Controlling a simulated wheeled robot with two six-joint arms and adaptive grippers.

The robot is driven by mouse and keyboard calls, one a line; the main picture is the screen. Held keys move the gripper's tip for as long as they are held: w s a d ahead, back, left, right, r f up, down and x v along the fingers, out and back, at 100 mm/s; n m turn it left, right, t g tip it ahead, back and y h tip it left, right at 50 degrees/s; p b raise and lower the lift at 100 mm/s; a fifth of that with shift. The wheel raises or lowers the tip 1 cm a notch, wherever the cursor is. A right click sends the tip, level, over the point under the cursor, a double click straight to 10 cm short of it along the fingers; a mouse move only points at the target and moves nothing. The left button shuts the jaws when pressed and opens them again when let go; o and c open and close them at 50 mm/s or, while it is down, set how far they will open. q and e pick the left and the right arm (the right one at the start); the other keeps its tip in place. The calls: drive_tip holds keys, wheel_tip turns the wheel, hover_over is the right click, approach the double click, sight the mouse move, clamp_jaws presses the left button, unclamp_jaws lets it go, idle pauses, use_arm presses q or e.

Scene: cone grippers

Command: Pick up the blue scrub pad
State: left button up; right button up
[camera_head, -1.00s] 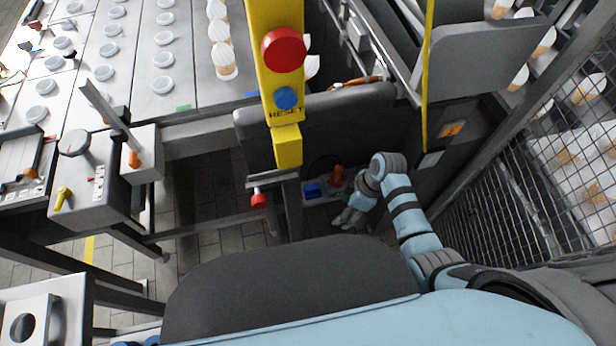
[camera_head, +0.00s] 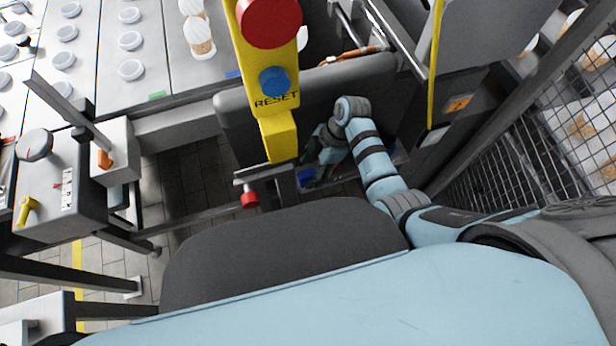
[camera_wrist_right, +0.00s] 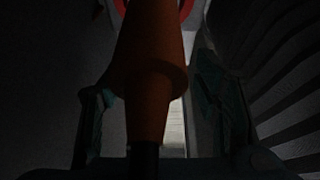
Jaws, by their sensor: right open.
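A small blue object (camera_head: 306,177), which looks like the scrub pad, lies low beside the machine, partly hidden by my right gripper. My right gripper (camera_head: 318,156) is just above and beside it in the head view, its fingertips hard to make out. In the dark right wrist view, the two fingers of my right gripper (camera_wrist_right: 155,125) stand apart. An orange tapered handle (camera_wrist_right: 152,50) shows between or in front of them; I cannot tell if they touch it. No blue pad can be made out in the wrist view. My left gripper is out of view.
A yellow post (camera_head: 262,70) with red and blue buttons stands close to my right gripper's left. A dark panel (camera_head: 235,120) is behind the arm. A wire mesh fence (camera_head: 520,150) is on the right. A grey table (camera_head: 185,75) holds lids and cups.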

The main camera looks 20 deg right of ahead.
drive_tip(key=shift+x, duration=0.9)
drive_tip(key=shift+s+r, duration=0.1)
drive_tip(key=shift+c, duration=0.6)
drive_tip(key=c, duration=1.2)
